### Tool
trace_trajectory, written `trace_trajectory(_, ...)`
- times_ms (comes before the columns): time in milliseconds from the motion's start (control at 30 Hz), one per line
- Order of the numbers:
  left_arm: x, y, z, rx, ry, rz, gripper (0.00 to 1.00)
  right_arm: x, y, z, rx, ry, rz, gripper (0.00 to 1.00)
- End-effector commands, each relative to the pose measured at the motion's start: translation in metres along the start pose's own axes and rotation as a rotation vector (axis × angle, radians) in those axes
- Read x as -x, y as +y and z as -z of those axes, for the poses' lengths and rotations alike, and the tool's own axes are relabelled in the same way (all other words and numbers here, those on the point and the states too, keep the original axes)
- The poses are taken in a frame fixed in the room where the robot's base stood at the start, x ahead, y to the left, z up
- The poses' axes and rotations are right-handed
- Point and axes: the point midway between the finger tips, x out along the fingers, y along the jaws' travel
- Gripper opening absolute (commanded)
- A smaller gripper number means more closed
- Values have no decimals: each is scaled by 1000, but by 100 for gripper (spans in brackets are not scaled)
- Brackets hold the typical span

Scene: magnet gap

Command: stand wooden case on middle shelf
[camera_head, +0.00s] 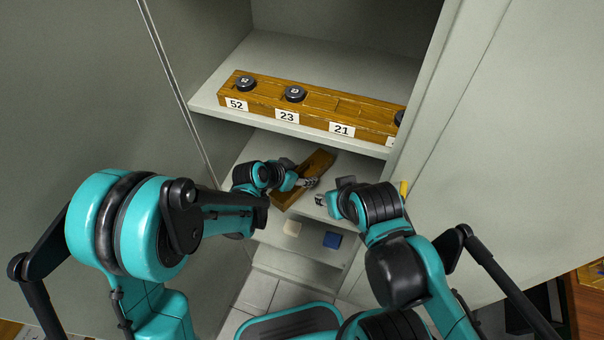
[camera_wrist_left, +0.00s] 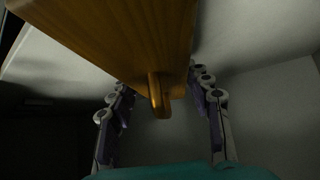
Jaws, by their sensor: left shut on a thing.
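The wooden case (camera_head: 318,163) is a brown block, tilted in the cabinet opening above the shelf surface (camera_head: 257,150) under the numbered rack. It fills the top of the left wrist view (camera_wrist_left: 115,30), with a small wooden peg or handle (camera_wrist_left: 160,98) pointing toward my fingers. My left gripper (camera_head: 308,183) is shut on the case; its fingers (camera_wrist_left: 162,115) stand on either side of the handle. Whether the case touches the shelf is hidden. My right gripper (camera_head: 320,200) is right of the case, apart from it; its finger opening is too small to tell.
A long wooden rack (camera_head: 320,103) with number labels and black round pieces lies on the shelf above. Cabinet walls and a door (camera_head: 500,130) bound both sides.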

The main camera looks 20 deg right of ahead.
Motion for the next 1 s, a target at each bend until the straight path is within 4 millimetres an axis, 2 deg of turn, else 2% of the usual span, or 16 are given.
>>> trace_trajectory(33, 0, 0, 0, 0, 1, 0, 57, 0, 0, 0, 0, 0, 0, 40)
trace_trajectory(100, 0, 0, 0, 0, 1, 0, 73, 0, 0, 0, 0, 0, 0, 40)
trace_trajectory(400, 0, 0, 0, 0, -1, 0, 73, 0, 0, 0, 0, 0, 0, 40)
trace_trajectory(533, 8, 0, 0, 0, 0, 1, 73, 0, 0, 0, 0, 0, 0, 40)
trace_trajectory(667, 28, 0, 0, 2, 0, 2, 73, 0, 0, 0, 0, 0, 0, 40)
trace_trajectory(1000, 94, 0, 0, 2, 1, 1, 73, 0, 0, 0, 0, 0, 0, 40)
